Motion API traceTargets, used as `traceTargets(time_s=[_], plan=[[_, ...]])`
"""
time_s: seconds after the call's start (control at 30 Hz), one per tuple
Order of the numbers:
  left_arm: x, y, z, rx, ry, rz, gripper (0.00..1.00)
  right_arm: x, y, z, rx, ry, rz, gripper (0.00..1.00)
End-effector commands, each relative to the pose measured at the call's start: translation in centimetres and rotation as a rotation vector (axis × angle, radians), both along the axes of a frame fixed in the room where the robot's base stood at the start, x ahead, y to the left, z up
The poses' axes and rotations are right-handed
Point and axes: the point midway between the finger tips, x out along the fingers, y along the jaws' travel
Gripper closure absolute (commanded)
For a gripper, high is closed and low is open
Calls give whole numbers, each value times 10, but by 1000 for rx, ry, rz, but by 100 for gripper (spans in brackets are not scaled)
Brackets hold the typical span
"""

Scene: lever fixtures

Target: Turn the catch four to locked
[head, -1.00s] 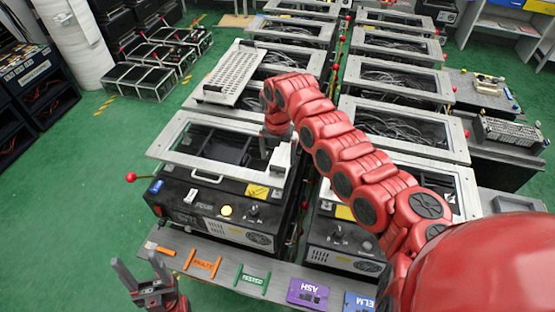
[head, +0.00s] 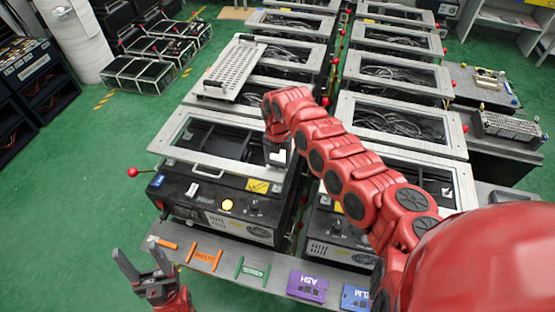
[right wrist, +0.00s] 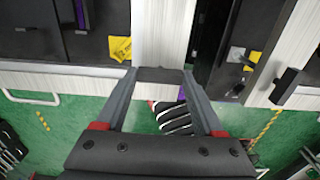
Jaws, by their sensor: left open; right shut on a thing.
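A dark catch handle (right wrist: 160,75) lies between the fingertips of my right gripper (right wrist: 160,78) in the right wrist view. It sits crosswise on a pale frame strip, and the fingers are shut on it. No number or locked mark is readable on it. In the head view, my right gripper (head: 277,152) is at the right front corner of the near framed lid (head: 225,160), and my own arm hides much of it. My left gripper (head: 143,272) is open and empty at the lower left, in front of the shelf.
A second dark catch (right wrist: 285,86) stands on the neighbouring frame. A red-knobbed lever (head: 132,172) sticks out on the left of the near machine. The front shelf (head: 275,270) carries coloured tags, including a purple one (head: 308,287). Green floor (head: 75,200) is free on the left.

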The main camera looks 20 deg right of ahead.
Motion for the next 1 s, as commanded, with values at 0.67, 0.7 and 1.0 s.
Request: traceTargets(time_s=[0.67, 0.7, 1.0], plan=[[0, 0, -13, 0, 0, 0, 39, -1, 0, -2, -1, 2, -167, 86], [0, 0, -15, 0, 0, 0, 39, 0, 0, -2, 0, 1, -200, 86], [0, 0, -27, 0, 0, 0, 39, -1, -1, -2, -1, 3, -479, 86]])
